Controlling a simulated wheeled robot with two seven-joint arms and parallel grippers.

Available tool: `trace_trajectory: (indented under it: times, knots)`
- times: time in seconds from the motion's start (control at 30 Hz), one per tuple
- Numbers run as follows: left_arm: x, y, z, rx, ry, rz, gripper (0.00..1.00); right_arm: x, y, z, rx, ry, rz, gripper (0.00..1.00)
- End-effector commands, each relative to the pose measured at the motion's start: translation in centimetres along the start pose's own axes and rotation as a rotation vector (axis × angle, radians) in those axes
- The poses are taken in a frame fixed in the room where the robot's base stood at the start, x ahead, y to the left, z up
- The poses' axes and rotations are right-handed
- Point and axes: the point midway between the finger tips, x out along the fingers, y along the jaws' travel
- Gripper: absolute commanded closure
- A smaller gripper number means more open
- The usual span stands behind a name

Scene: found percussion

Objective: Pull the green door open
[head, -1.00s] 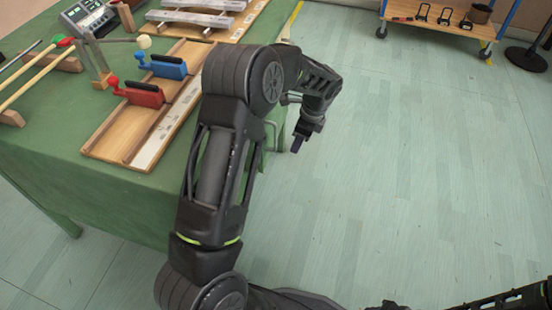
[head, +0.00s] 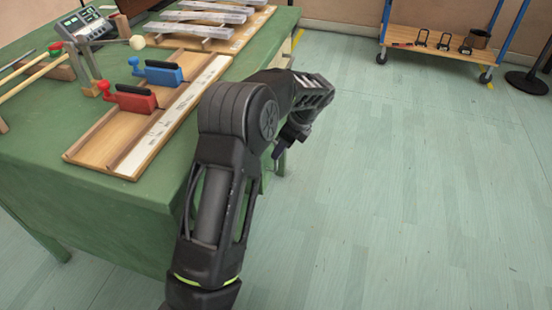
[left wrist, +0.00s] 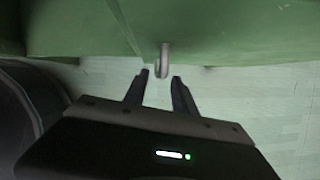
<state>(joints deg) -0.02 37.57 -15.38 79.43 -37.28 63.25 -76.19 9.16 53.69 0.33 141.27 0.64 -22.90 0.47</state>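The green door (left wrist: 95,28) fills the top of the left wrist view, with a pale grey handle (left wrist: 163,57) standing out from it. My left gripper (left wrist: 161,79) is open and empty. Its two fingers point at the handle, which lies just beyond and roughly between the fingertips, with no contact visible. In the head view my left gripper (head: 279,153) is low beside the right side of the green bench, and my arm hides most of the door and the handle there. My right gripper is not in view.
The green bench (head: 115,215) carries wooden trays with a red block (head: 133,101) and a blue block (head: 163,74), plus metal bars (head: 200,17). A wooden trolley (head: 430,46) stands at the back right. The floor (head: 400,190) right of the bench is clear.

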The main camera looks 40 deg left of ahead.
Motion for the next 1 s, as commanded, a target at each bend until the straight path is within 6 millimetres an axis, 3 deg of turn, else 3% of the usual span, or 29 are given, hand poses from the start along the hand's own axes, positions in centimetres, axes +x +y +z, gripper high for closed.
trace_trajectory:
  times: [0.03, 0.23, 0.6, 1.0]
  knots:
    - [1.4, 0.1, -0.2, -0.001, 0.0, 0.002, 0.68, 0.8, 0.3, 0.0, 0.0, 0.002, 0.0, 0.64]
    - [3.8, 0.0, -0.1, -0.001, 0.001, 0.0, 0.68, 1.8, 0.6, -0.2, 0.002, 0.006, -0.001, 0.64]
    - [4.3, 0.0, 0.0, 0.0, 0.001, 0.0, 0.68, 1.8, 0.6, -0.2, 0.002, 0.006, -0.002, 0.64]
    - [4.3, 0.0, 0.0, 0.0, 0.001, 0.0, 0.99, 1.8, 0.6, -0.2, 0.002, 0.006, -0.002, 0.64]
